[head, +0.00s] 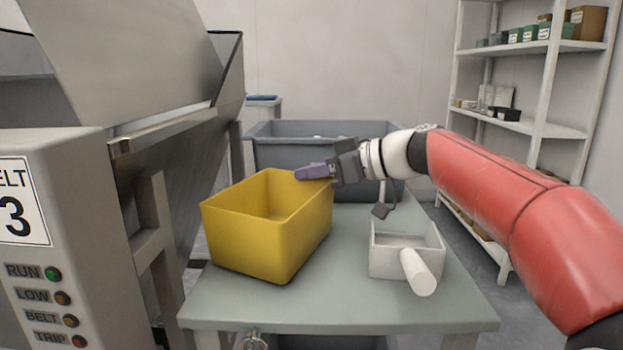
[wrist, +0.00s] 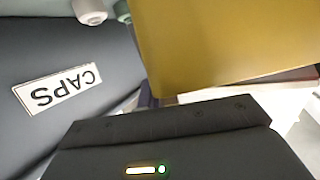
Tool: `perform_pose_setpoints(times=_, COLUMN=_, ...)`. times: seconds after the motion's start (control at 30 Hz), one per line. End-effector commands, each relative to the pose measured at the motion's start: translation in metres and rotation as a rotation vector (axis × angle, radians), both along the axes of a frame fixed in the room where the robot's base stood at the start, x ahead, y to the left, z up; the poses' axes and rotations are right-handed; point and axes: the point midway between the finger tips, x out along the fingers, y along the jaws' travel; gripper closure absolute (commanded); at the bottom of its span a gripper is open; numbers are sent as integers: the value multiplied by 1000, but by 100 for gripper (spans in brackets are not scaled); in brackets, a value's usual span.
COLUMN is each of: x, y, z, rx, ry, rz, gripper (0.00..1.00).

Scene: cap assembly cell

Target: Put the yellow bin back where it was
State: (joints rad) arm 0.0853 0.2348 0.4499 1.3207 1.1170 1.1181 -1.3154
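The yellow bin (head: 262,241) is upright and open-topped at the left side of the grey-green table (head: 350,307). I cannot tell whether its base touches the tabletop. My gripper (head: 314,172) is at the bin's far right rim, with a purple finger against or just over that rim. Only one finger shows clearly, so I cannot tell if the rim is clamped. In the wrist view the yellow bin (wrist: 225,40) fills the upper right, just beyond the dark gripper body, and the fingertips are mostly hidden.
A white box (head: 387,264) with a white cylinder (head: 418,272) leaning at its front stands right of the bin. A large grey tub (head: 285,155) is behind; a CAPS label (wrist: 58,91) shows in the wrist view. The metal hopper machine (head: 150,60) is close on the left.

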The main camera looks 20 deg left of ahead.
Motion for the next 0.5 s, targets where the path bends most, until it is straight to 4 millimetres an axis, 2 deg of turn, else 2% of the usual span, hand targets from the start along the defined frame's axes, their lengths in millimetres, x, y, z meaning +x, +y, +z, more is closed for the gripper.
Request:
perform_pose_setpoints(times=0.43, x=0, y=0, z=-6, rx=1, ry=-1, rz=0, gripper=100)
perform_pose_setpoints(times=0.5, x=0, y=0, z=-5, rx=0, ry=-1, rz=0, gripper=89)
